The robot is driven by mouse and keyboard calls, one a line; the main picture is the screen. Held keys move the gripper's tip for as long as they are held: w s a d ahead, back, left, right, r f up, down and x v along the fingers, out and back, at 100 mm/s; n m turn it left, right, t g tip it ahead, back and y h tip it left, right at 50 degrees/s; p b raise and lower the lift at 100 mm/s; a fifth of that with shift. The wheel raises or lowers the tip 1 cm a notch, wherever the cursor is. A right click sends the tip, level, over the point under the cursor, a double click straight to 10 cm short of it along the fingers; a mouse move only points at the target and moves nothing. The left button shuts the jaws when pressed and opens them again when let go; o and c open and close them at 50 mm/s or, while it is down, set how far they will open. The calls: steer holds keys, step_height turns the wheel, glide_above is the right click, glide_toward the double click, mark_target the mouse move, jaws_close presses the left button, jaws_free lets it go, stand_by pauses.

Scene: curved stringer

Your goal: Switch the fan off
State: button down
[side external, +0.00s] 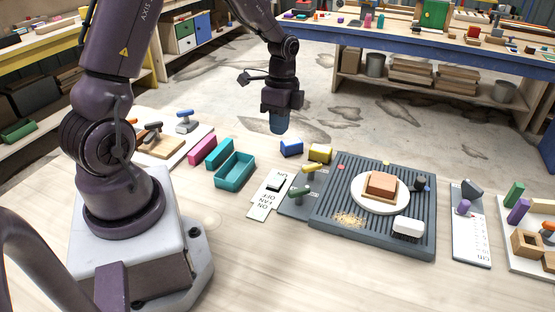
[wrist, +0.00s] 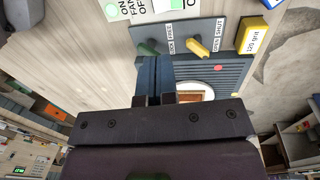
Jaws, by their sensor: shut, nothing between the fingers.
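The fan switch (side external: 264,199) is a pale plate lettered ON, FAN and OFF, lying on the bench left of the grey ribbed board. It has a dark and pale rocker part at its far end; I cannot tell which way it is set. In the wrist view the fan switch (wrist: 134,9) is cut off by the top edge, with a green spot by ON. My gripper (side external: 279,127) hangs above the bench, higher than the plate and apart from it. Its blue fingers (wrist: 154,75) are together and empty, partly hiding the ribbed board.
A green lever (side external: 299,193) and a yellow lever (side external: 311,168) stand right of the switch. A blue block (side external: 291,147) and a yellow block (side external: 320,153) lie behind. A teal tray (side external: 234,171) is on the left. The ribbed board (side external: 333,213) carries a plate with a brown block.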

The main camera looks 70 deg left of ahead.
mark_target(278, 181)
steer(key=shift+f, duration=0.1)
steer(key=f, duration=0.9)
steer(key=s+d+f, duration=0.1)
steer(key=f, duration=0.3)
steer(key=shift+d+f, duration=0.1)
steer(key=shift+f, duration=0.25)
steer(key=shift+s+f, duration=0.15)
steer(key=shift+f, duration=0.05)
steer(key=shift+w+a+r, duration=0.2)
steer(key=shift+w+a, duration=0.35)
steer(key=shift+w, duration=0.05)
